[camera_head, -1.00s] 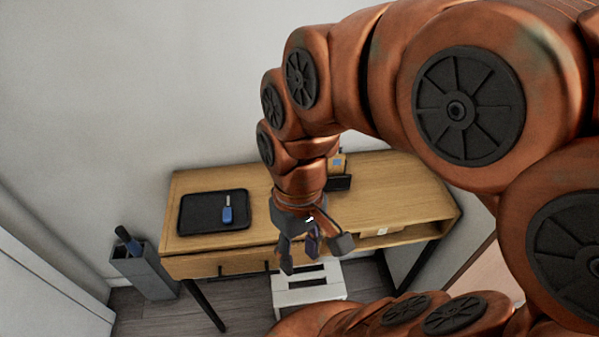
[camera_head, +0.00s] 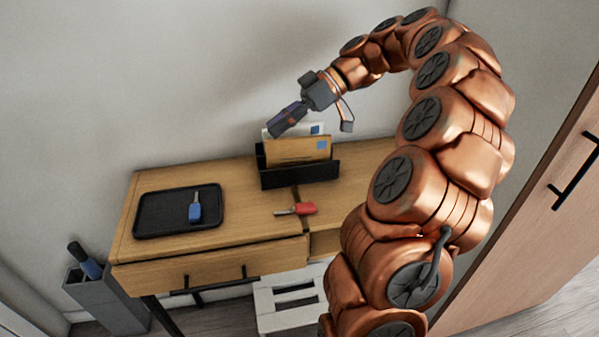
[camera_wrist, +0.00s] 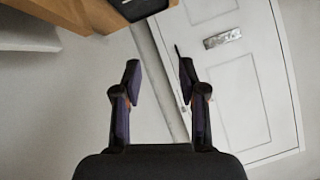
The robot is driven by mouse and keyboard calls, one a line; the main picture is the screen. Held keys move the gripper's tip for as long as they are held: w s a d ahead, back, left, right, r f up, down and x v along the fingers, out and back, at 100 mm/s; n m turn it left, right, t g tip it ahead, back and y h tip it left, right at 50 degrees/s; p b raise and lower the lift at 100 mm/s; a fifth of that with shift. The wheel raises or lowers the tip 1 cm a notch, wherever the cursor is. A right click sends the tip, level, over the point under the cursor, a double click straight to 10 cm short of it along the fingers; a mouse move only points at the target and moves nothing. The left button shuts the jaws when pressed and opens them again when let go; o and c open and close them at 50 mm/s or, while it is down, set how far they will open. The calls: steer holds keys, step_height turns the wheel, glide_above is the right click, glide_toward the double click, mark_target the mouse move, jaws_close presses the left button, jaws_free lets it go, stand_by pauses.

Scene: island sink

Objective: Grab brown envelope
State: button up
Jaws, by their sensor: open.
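The brown envelope (camera_head: 297,150) stands upright in a black holder (camera_head: 300,176) on the wooden desk. It has a blue square at its upper right corner. A white envelope (camera_head: 316,129) with a blue square shows behind it. My gripper (camera_head: 285,122) is above and slightly left of the envelopes, pointing down to the left, near the wall. In the wrist view my gripper (camera_wrist: 157,78) is open, with nothing between the fingers. The envelopes do not show in the wrist view.
A red-handled key (camera_head: 303,209) lies in front of the holder. A grey bin (camera_head: 105,300) and white stool (camera_head: 290,303) stand below. The wrist view shows a white door (camera_wrist: 240,95).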

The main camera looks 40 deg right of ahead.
mark_target(301, 138)
steer(key=d+f+t+b, duration=0.1)
steer(key=d, duration=0.3)
steer(key=d+f+n+t+b, duration=0.1)
steer(key=d+f, duration=0.1)
steer(key=d, duration=0.2)
steer(key=d+f+t+b, duration=0.1)
steer(key=d+f, duration=0.1)
steer(key=d, duration=0.3)
steer(key=shift+s+d+f+n, duration=0.1)
steer(key=shift+f+n, duration=0.1)
steer(key=shift+n, duration=0.1)
steer(key=shift+t+y, duration=0.3)
steer(key=shift+b+x, duration=0.3)
steer(key=shift+x, duration=3.5)
steer(key=shift+s+r, duration=0.1)
steer(key=shift+c, duration=0.3)
jaws_close()
